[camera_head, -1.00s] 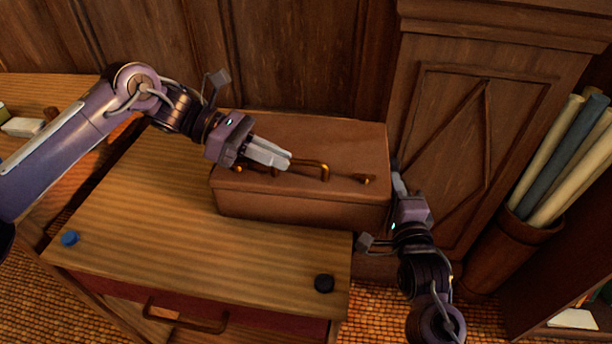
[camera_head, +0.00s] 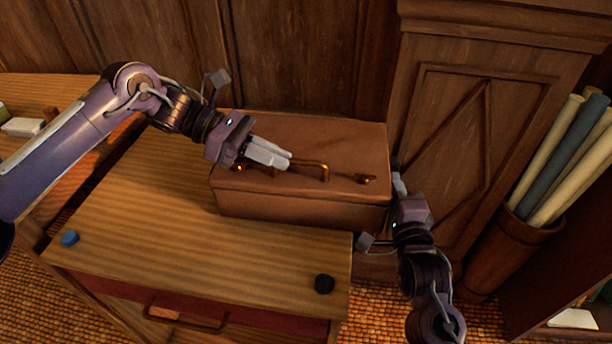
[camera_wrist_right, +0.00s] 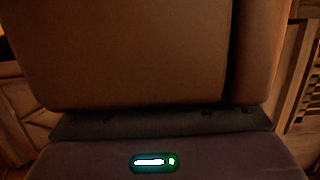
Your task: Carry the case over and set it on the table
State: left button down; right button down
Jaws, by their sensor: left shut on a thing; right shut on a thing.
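The case (camera_head: 300,208) is a brown box with a brass handle on its lid, over the back right part of the wooden table (camera_head: 190,240). Whether its underside touches the tabletop I cannot tell. My left gripper (camera_head: 286,161) is shut on the case at the handle on top. My right gripper (camera_head: 397,172) is shut on the case at its right end; the fingers are partly hidden. In the right wrist view the case (camera_wrist_right: 130,55) fills most of the picture, close against the gripper.
A blue knob-like disc (camera_head: 69,238) and a black one (camera_head: 324,283) lie at the tabletop's front corners. A drawer handle (camera_head: 185,322) is below. Panelled wood stands behind. Rolled papers (camera_head: 545,150) stand in a bin (camera_head: 515,240) at the right.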

jog(key=shift+f, duration=0.1)
dwell(0.3)
